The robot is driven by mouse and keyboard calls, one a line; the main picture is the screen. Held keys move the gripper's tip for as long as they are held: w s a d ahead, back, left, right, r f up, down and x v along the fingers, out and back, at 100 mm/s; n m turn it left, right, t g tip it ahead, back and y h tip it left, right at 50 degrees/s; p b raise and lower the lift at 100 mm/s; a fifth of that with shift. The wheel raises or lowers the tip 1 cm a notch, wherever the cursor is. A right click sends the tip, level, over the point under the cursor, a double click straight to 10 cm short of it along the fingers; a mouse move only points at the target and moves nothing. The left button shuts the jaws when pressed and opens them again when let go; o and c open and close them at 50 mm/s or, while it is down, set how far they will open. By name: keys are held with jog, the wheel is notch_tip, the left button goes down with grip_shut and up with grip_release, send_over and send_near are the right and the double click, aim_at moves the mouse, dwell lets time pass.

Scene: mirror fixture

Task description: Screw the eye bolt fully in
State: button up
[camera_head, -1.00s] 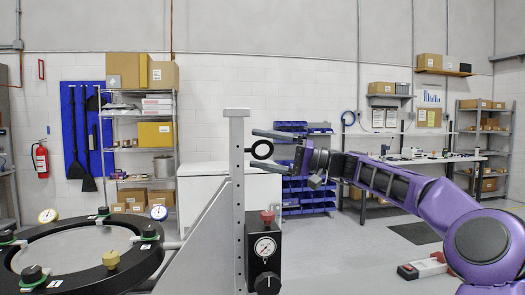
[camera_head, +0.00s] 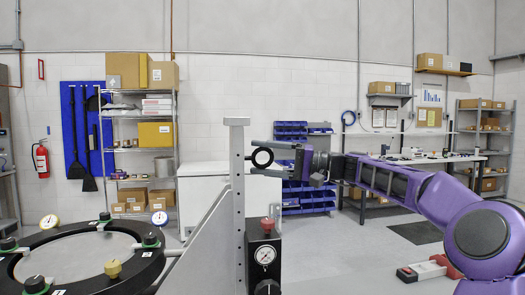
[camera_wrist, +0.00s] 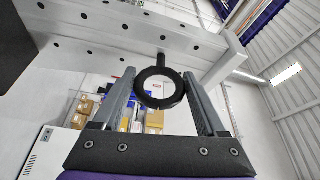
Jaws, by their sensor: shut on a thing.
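The eye bolt (camera_head: 262,158) is a black ring on a short shank. It stands out from the right side of a tall grey post (camera_head: 237,180) with a row of holes. In the wrist view the ring (camera_wrist: 160,88) is face-on, and its shank runs up into the grey beam. My gripper (camera_head: 252,157) is shut on the ring, one finger above and one below it in the head view. In the wrist view the fingers (camera_wrist: 160,82) stand left and right of the ring. How deep the thread sits inside the post is hidden.
A black round frame (camera_head: 85,270) with knobs and dial gauges lies at the lower left. A black box with a gauge and red knob (camera_head: 264,255) is fixed below the eye bolt. A slanted grey plate (camera_head: 205,255) braces the post.

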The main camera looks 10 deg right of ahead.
jog(key=shift+m+h, duration=0.4)
jog(key=shift+m, duration=0.6)
jog(key=o, duration=1.3)
jog(key=shift+d, duration=0.15)
jog(key=v, duration=1.7)
jog(key=shift+d, duration=0.1)
